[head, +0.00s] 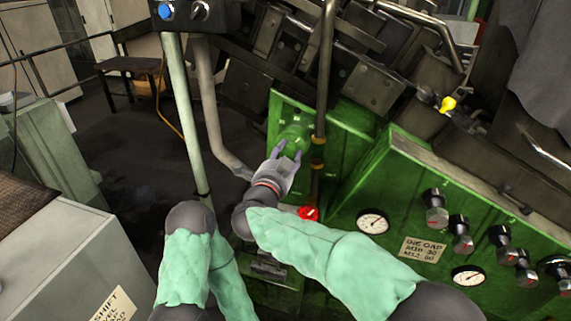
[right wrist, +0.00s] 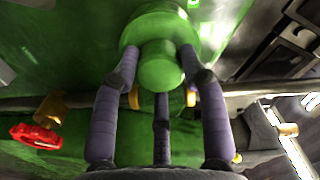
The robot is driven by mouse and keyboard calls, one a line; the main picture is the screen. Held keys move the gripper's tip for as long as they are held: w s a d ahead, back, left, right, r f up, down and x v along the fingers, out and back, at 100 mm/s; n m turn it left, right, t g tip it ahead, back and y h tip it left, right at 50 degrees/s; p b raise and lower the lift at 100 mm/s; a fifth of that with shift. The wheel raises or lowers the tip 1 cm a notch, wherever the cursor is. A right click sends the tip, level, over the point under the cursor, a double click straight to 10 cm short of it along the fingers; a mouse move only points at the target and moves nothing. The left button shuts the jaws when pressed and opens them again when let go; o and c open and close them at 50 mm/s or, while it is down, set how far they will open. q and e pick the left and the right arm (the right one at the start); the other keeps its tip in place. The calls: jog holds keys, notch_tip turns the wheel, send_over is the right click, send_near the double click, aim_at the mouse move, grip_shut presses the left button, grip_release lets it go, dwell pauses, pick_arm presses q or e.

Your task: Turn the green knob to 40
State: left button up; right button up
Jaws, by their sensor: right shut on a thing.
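The green knob (head: 294,138) sticks out from a green machine panel, left of a dark vertical pipe, in the head view. In the right wrist view the green knob (right wrist: 161,66) is a round stub on a wider green disc. My right gripper (head: 284,152) reaches up to it, and its purple-grey fingers (right wrist: 160,75) are shut around the knob's sides. No scale or number on the knob can be read. My left gripper is not visible in the head view; only green-sleeved arm parts show.
A red valve handle (head: 309,213) sits just below right of my right gripper, near the vertical pipe (head: 325,70). A gauge (head: 372,222), a die gap plate (head: 421,250) and several black knobs line the green panel at right. A yellow knob (head: 448,104) is farther back.

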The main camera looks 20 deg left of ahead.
jog(key=shift+w+d+r+m+b, duration=0.15)
jog(key=shift+r+m+b, duration=0.1)
jog(key=shift+m+b, duration=0.3)
jog(key=shift+s+d+r+m+b, duration=0.15)
jog(key=shift+r+m+b, duration=0.15)
jog(key=shift+m, duration=0.45)
jog(key=shift+w, duration=0.1)
jog(key=o, duration=0.8)
jog(key=shift+f, duration=0.1)
jog(key=o, duration=0.3)
jog(key=shift+d, duration=0.1)
jog(key=shift+o, duration=0.2)
jog(key=shift+d+f, duration=0.1)
jog(key=shift+f, duration=0.15)
jog(key=shift+a, duration=0.2)
